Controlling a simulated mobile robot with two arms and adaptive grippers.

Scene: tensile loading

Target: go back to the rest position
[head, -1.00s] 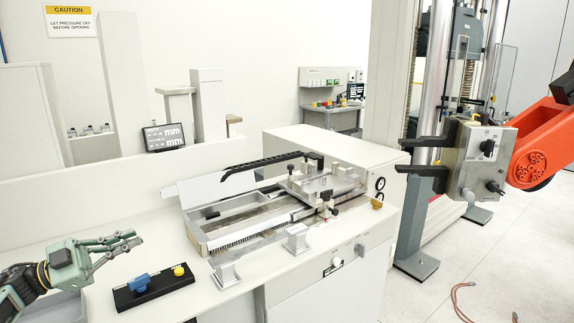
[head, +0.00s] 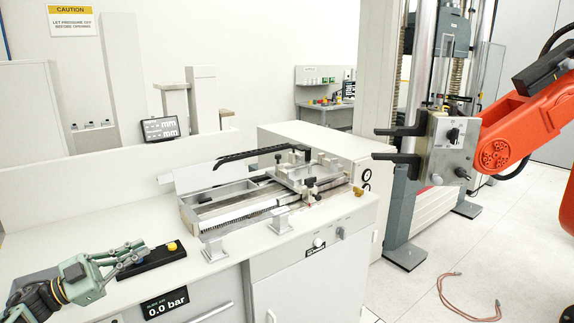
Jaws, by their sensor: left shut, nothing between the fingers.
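My left gripper (head: 136,248), green-grey with dark joints, is at the lower left in the head view. Its fingers are shut with nothing between them. The fingertips overlap the left end of a black control panel (head: 155,261) on the bench. I cannot tell whether they touch it. The panel's yellow button (head: 172,247) shows to the right of the fingers. The panel's blue part is hidden behind the fingers or hard to make out. My right gripper is not in view.
A metal slide fixture (head: 235,212) with a black handle stands on the white bench (head: 110,222). A "0.0 bar" display (head: 166,303) is on the bench front. An orange robot arm (head: 525,125) holds a grey box with black jaws (head: 398,131) at right. A cable (head: 465,305) lies on the floor.

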